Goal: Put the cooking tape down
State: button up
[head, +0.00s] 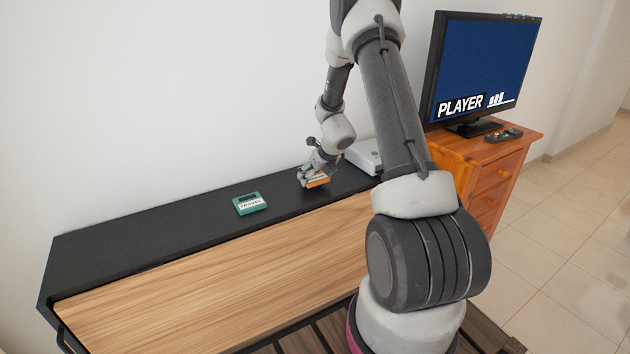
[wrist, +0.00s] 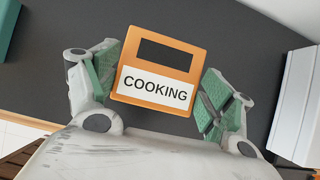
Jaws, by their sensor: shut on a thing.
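The orange cooking tape (wrist: 185,58), with a dark window and a white label reading "COOKING", sits between the two green-padded fingers of my gripper (wrist: 158,88) in the wrist view. My gripper is shut on it. In the head view my gripper (head: 312,177) holds the orange tape (head: 318,183) at or just above the dark cabinet top (head: 150,226). I cannot tell whether the tape touches the surface. My fingers hide part of the tape in the head view.
A green tape labelled "TRAVEL" (head: 250,203) lies on the cabinet top to the left. A white box-like device (head: 364,157) stands close on the right, partly behind my arm. A screen reading "PLAYER" (head: 483,65) stands on a wooden drawer unit (head: 490,178). The cabinet's left end is clear.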

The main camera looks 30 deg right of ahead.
jog(key=shift+f, duration=1)
jog(key=shift+f, duration=0.1)
jog(key=o, duration=1)
jog(key=shift+c, duration=0.2)
